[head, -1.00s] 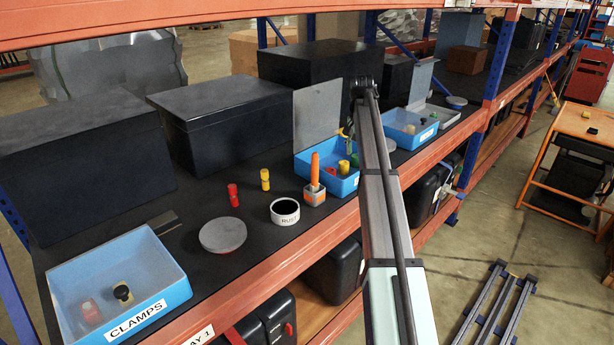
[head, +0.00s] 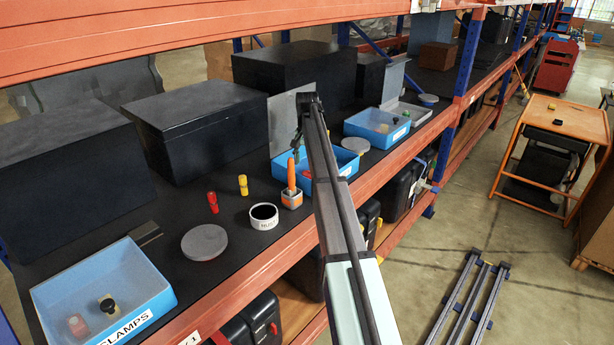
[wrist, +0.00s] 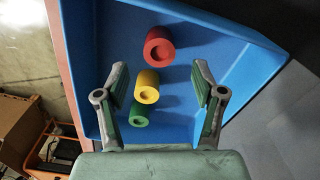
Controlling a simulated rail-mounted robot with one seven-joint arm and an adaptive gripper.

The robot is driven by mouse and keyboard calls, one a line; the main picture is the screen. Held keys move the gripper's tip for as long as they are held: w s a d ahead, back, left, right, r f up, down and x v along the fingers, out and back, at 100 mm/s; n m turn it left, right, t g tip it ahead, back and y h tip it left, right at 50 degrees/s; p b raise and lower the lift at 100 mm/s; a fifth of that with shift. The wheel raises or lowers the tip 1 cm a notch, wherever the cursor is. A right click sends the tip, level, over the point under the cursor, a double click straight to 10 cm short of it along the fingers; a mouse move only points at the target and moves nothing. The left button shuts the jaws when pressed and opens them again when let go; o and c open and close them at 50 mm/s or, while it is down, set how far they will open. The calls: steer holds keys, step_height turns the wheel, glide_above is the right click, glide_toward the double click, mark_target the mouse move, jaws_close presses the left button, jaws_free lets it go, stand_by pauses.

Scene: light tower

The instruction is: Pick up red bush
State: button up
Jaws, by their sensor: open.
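A red bush (wrist: 158,47), a hollow cylinder, lies on its side in a blue bin (wrist: 215,25). A yellow bush (wrist: 147,84) and a green bush (wrist: 138,115) lie below it in the wrist view, in a row. My gripper (wrist: 161,76) is open above the bin, its fingers either side of the row and holding nothing. The red bush lies beyond the fingertips in the picture. In the head view my gripper (head: 298,152) is over the middle blue bin (head: 343,168); my arm hides part of the bin's contents.
Another red cylinder (head: 212,202) and a yellow one (head: 243,185) stand on the dark shelf. An orange-handled tool in a block (head: 291,190), a white ring (head: 263,215) and a grey disc (head: 204,242) are nearby. A grey panel (head: 284,120) stands behind the bin.

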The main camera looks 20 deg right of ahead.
mark_target(308, 173)
steer(key=shift+d+f+p, duration=0.1)
steer(key=shift+f+p, duration=1.25)
steer(key=shift+f, duration=1.7)
steer(key=c, duration=1.2)
